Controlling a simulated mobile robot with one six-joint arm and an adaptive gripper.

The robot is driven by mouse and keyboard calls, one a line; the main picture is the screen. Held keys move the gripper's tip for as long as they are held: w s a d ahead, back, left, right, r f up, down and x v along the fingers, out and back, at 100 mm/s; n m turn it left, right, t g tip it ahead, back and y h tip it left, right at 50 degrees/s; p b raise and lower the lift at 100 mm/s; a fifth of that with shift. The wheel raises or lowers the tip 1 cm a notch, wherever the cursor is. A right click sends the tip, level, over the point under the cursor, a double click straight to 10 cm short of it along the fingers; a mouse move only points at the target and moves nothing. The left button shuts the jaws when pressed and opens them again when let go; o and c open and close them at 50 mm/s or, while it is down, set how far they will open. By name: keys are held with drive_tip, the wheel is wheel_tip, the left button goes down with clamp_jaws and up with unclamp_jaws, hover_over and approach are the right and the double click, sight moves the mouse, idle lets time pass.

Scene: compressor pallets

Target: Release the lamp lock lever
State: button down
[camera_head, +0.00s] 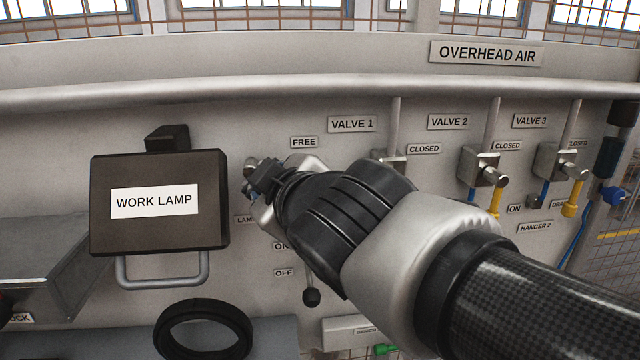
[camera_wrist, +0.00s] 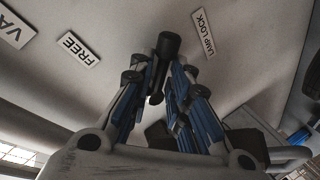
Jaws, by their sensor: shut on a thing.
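The lamp lock lever shows in the wrist view as a dark, round-ended handle (camera_wrist: 168,46) between my fingertips, near the wall between the FREE label (camera_wrist: 78,48) and the LAMP LOCK label (camera_wrist: 202,33). My gripper (camera_wrist: 160,75) is shut on this handle. In the head view my gripper (camera_head: 262,178) is at the wall panel, just right of the black work lamp (camera_head: 160,235). There it hides most of the lever and part of the LAMP LOCK label (camera_head: 244,219). The FREE label (camera_head: 304,142) is above and right of the gripper.
Below my wrist a black-knobbed lever (camera_head: 311,296) hangs by the ON and OFF labels. A black ring (camera_head: 203,305) is lower left of it. Valve 2 (camera_head: 482,165) and valve 3 (camera_head: 556,160) are to the right. A long rail (camera_head: 220,90) runs above.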

drive_tip(key=shift+d+r+n+h+b, duration=0.1)
drive_tip(key=shift+r+n+h+b, duration=0.2)
drive_tip(key=shift+n+h, duration=0.55)
drive_tip(key=shift+r+n+h+b, duration=0.25)
drive_tip(key=shift+r+n+h, duration=0.25)
drive_tip(key=shift+n, duration=0.65)
drive_tip(key=shift+d+r+n+h+b, duration=0.1)
drive_tip(key=shift+r+n+h+b, duration=0.15)
drive_tip(key=shift+n+h, duration=0.65)
drive_tip(key=c, duration=1.7)
unclamp_jaws()
drive_tip(key=shift+w, duration=0.1)
